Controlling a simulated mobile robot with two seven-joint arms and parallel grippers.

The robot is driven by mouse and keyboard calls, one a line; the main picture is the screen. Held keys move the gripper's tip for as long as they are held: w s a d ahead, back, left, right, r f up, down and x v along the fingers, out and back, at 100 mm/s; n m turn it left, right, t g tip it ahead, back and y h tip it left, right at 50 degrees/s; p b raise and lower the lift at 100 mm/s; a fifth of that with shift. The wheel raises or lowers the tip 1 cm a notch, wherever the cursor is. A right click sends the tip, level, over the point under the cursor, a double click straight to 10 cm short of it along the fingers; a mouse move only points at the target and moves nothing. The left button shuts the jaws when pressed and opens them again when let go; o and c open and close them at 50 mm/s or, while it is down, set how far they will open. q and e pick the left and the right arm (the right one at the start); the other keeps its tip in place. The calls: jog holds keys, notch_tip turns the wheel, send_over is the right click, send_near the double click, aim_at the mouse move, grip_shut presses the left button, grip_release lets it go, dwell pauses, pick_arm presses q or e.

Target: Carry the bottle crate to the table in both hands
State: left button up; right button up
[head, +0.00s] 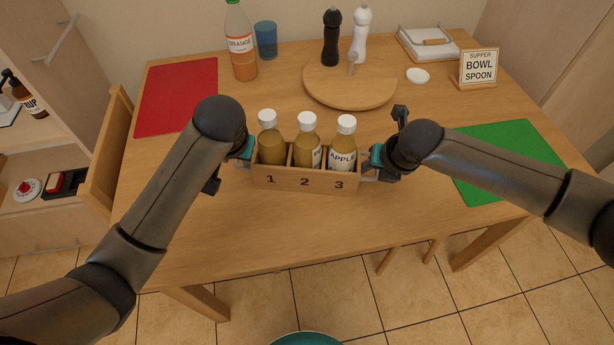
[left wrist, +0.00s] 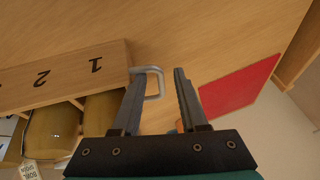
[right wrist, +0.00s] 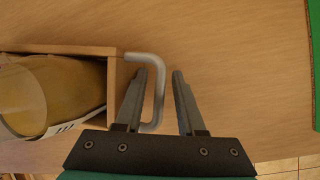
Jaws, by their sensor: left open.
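The wooden bottle crate (head: 322,184), marked 1, 2 and 3, looks to be resting upright on the table (head: 225,225). It holds three white-capped bottles, among them one labelled APPLE (head: 343,155). My left gripper (head: 246,160) is at the crate's left end. In the left wrist view its open fingers (left wrist: 158,80) stand either side of the metal handle (left wrist: 158,84). My right gripper (head: 370,166) is at the right end. In the right wrist view its fingers (right wrist: 164,80) are apart, with the other handle (right wrist: 159,90) between them.
A red mat (head: 178,95) lies left and a green mat (head: 510,160) right. Behind the crate are a round board (head: 350,88) with two mills, an orange bottle (head: 240,45), a blue cup (head: 266,40) and a sign (head: 478,66). The table front is clear.

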pick_arm(q)
jog(key=shift+v, duration=1.3)
pick_arm(e)
jog(key=shift+a, duration=0.15)
jog(key=v, duration=1.2)
pick_arm(q)
jog(key=shift+s, duration=0.1)
